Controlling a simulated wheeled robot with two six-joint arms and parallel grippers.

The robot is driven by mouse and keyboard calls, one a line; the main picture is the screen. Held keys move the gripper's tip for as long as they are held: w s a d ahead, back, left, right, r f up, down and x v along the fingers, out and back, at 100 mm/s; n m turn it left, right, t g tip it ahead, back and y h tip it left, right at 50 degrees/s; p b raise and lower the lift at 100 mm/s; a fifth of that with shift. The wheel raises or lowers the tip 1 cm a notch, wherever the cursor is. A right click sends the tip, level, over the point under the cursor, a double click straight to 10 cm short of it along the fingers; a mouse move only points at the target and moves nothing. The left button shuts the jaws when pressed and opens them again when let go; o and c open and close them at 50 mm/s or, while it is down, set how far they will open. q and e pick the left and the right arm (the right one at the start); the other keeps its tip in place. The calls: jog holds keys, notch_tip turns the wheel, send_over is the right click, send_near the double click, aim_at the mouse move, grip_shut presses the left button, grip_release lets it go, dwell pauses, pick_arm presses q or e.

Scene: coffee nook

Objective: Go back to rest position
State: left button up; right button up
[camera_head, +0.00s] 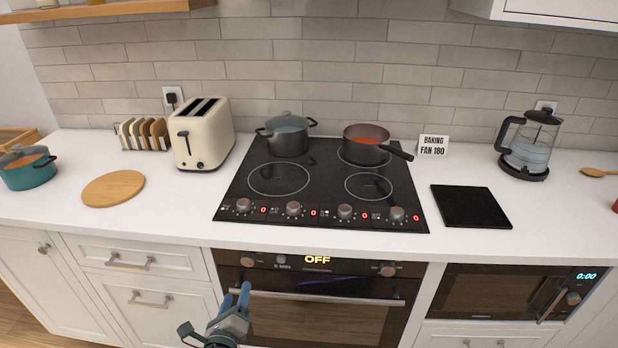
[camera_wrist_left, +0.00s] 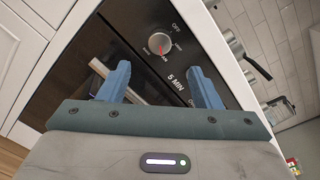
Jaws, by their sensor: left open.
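My left gripper (camera_head: 236,294) is in front of the oven, below the counter edge, near the oven door's left side. It has blue fingers and a grey-green body. In the left wrist view, my left gripper (camera_wrist_left: 160,68) has its two fingers spread apart with nothing between them. Beyond the fingers is the oven's control panel, with a dial (camera_wrist_left: 158,43) and a "5 MIN" label. The gripper appears apart from the dial. My right gripper does not show in either view.
The oven (camera_head: 320,310) has a long door handle (camera_head: 315,297) and its display reads OFF. Above it is a cooktop (camera_head: 318,190) with a grey pot (camera_head: 288,137) and a saucepan (camera_head: 366,150). A microwave (camera_head: 490,295) is at right, drawers (camera_head: 150,300) at left.

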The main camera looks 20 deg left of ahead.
pick_arm(q)
jog(key=s+f+n+g+h, duration=0.1)
jog(key=s+f+n+g, duration=0.25)
jog(key=f, duration=0.75)
jog(key=s+f+n+g, duration=0.2)
jog(key=s+f+n, duration=0.25)
jog(key=f, duration=0.75)
jog(key=s+f+n+g+h, duration=0.1)
jog(key=s+f+n+g, duration=0.3)
jog(key=f, duration=0.7)
jog(key=s+f+n+g, duration=0.2)
jog(key=s+f+n, duration=0.2)
jog(key=s, duration=0.5)
jog(key=s+d+f+n+g+h, duration=0.1)
jog(key=s+f+n+g, duration=0.1)
jog(key=s+f+n, duration=0.2)
jog(key=s+d+f+n+g, duration=0.1)
jog(key=s+f+n+g, duration=0.1)
jog(key=s+f, duration=0.7)
jog(key=s+n, duration=0.1)
jog(key=s, duration=0.5)
jog(key=shift+s+d+f+n+h, duration=0.2)
jog(key=shift+f+n+h, duration=0.1)
jog(key=shift+n+h, duration=0.1)
jog(key=shift+w, duration=0.1)
